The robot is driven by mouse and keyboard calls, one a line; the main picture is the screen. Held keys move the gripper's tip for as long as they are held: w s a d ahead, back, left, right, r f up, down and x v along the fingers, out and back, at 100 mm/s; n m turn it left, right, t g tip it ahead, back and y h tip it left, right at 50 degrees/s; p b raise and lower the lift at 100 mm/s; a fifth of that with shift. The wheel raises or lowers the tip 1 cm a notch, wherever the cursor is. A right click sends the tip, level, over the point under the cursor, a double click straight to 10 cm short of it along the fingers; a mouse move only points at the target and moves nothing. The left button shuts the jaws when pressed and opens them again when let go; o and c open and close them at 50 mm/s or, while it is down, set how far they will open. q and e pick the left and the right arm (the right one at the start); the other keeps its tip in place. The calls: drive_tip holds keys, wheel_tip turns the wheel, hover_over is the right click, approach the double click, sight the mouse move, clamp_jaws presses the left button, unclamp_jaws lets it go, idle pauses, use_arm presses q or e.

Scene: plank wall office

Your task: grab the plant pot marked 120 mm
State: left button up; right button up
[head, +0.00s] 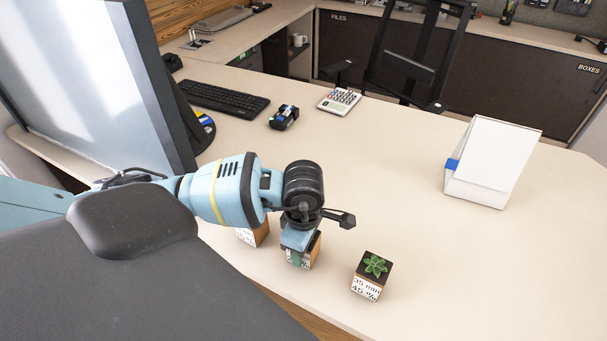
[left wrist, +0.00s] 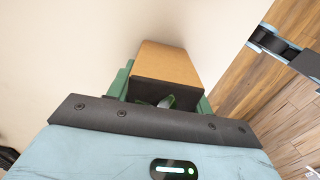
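Three small square plant pots stand near the front edge of the desk. The right pot (head: 371,277) has a green succulent and a label reading 35 mm and 45 %. The middle pot (head: 316,249) is mostly covered by my left gripper (head: 299,254); only a "%" shows on its label. The left pot (head: 261,233) is partly behind my arm, its label mostly hidden. In the left wrist view the green fingers of my left gripper (left wrist: 163,92) lie against both sides of the tan pot (left wrist: 168,62), with no gap visible. My right gripper is not in view.
A large monitor (head: 95,70) and a keyboard (head: 222,98) are at the left. A small black item (head: 284,117), a calculator (head: 339,101) and a white desk calendar (head: 492,160) stand farther back. The desk between the right pot and the calendar is clear.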

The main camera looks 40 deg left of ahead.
use_arm(q)
drive_tip(key=c, duration=0.6)
drive_tip(key=shift+r, duration=0.1)
